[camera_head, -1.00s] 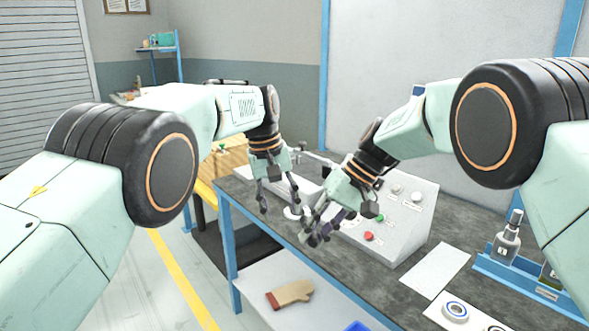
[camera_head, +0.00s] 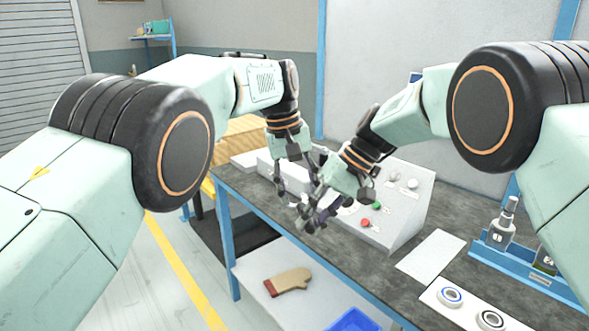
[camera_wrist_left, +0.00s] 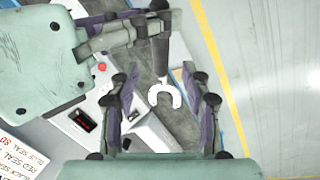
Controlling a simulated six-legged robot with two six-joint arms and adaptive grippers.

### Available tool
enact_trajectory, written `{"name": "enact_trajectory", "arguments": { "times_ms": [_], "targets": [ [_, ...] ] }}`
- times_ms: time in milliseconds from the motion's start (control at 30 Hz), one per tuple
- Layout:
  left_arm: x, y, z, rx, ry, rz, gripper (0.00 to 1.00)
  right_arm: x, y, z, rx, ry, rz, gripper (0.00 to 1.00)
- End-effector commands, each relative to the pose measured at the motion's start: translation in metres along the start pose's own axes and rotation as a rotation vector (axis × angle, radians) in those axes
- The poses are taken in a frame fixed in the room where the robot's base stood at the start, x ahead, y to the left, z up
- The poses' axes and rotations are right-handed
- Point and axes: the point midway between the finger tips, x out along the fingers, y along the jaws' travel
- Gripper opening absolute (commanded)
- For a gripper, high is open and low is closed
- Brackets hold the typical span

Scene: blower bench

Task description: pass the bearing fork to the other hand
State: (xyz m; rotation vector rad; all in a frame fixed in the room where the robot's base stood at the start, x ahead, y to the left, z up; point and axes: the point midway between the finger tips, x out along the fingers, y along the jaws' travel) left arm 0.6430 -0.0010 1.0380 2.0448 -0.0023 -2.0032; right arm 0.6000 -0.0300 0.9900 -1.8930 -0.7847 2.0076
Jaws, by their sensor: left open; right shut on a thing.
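The bearing fork (camera_wrist_left: 165,94) has a white C-shaped head and a dark handle, seen in the left wrist view. My right gripper (camera_head: 316,214) is shut on the handle; its fingers cross the handle in the left wrist view (camera_wrist_left: 145,34). My left gripper (camera_head: 296,188) is open, and in the left wrist view its two fingers (camera_wrist_left: 160,108) stand on either side of the fork head with gaps on both sides. In the head view the grippers are close together above the bench, and the fork is mostly hidden by their fingers.
A sloped control box (camera_head: 405,222) with buttons stands behind the grippers on the dark bench (camera_head: 372,272). A blue rack (camera_head: 520,270) with bottles, a white sheet (camera_head: 432,257) and a card with rings (camera_head: 468,312) lie to the right.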

Motion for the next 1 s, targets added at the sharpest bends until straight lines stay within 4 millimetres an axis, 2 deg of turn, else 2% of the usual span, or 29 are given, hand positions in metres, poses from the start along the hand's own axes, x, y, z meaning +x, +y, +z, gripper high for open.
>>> {"name": "enact_trajectory", "arguments": {
  "times_ms": [100, 300, 700, 1000],
  "targets": [
    [0.020, 0.000, 0.001, 0.000, -0.003, -0.001, 0.48, -0.001, 0.000, 0.000, -0.001, 0.002, 0.000, 0.00],
    [0.041, 0.000, 0.000, 0.000, -0.001, -0.001, 0.48, -0.001, 0.000, 0.000, -0.001, 0.002, 0.000, 0.00],
    [0.047, 0.000, 0.000, 0.000, -0.001, 0.000, 0.48, -0.001, -0.001, -0.001, -0.001, 0.002, 0.000, 0.00],
    [0.047, 0.000, 0.000, 0.000, 0.000, 0.000, 0.22, -0.001, -0.001, -0.001, -0.001, 0.002, 0.000, 0.00]
  ]
}}
